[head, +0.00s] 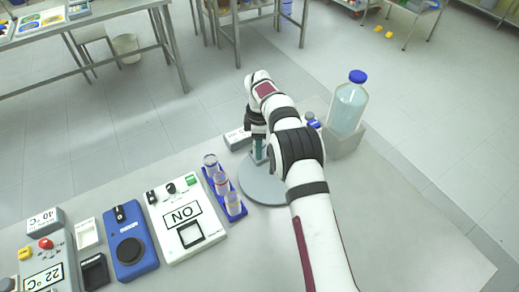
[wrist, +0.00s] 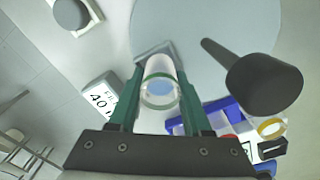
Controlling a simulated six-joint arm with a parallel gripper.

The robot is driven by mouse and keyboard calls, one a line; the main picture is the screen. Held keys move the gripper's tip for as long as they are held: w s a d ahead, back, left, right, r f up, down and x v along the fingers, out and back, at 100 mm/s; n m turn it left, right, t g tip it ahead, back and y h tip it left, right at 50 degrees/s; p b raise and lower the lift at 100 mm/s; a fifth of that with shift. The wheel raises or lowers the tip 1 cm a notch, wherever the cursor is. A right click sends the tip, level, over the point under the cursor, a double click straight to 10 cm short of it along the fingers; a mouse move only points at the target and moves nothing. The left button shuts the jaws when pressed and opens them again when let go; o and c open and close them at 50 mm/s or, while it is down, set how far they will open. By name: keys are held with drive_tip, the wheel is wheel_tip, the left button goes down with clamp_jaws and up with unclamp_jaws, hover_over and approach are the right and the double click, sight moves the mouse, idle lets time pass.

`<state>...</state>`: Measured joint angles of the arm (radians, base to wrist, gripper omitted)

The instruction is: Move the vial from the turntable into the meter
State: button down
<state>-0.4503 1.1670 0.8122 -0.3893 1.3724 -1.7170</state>
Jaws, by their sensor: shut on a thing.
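My gripper (head: 259,151) points down over the grey round turntable (head: 262,188). In the wrist view its green fingers (wrist: 158,82) are shut on a clear vial (wrist: 161,92) with a pale blue inside, seen from its open top. The vial's lower end lines up with a grey square holder (wrist: 151,50) at the turntable's edge; I cannot tell whether it is seated or lifted. In the head view my arm and fingers mostly hide the vial. A white device (head: 186,217) marked ON, with a square recess, stands left of the turntable; I cannot tell if it is the meter.
A blue rack (head: 222,189) with several vials stands between the white device and turntable. A blue device (head: 130,243) and a grey 22 °C device (head: 48,268) are further left. A large blue-capped bottle (head: 349,104) stands right. A dark knobbed post (wrist: 262,85) rises near my fingers.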

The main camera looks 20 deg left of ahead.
drive_tip(key=r, duration=0.9)
drive_tip(key=shift+s+a+r, duration=0.3)
drive_tip(key=shift+a+r, duration=0.05)
drive_tip(key=s+a+n, duration=0.3)
drive_tip(key=s+a, duration=0.5)
drive_tip(key=s, duration=0.4)
drive_tip(key=shift+s+a+f+n, duration=0.2)
drive_tip(key=shift+s+f+n, duration=0.45)
drive_tip(key=shift+s, duration=2.15)
drive_tip(key=shift+s+a+f+n, duration=0.3)
drive_tip(key=shift+s+f, duration=0.6)
drive_tip(key=shift+s, duration=1.95)
drive_tip(key=shift+s+a+f+n, duration=0.15)
drive_tip(key=shift+s+f+n, duration=0.55)
drive_tip(key=shift+s, duration=2.1)
drive_tip(key=shift+f, duration=0.75)
drive_tip(key=shift+f, duration=0.45)
drive_tip(key=shift+f, duration=0.2)
drive_tip(key=shift+f, duration=0.25)
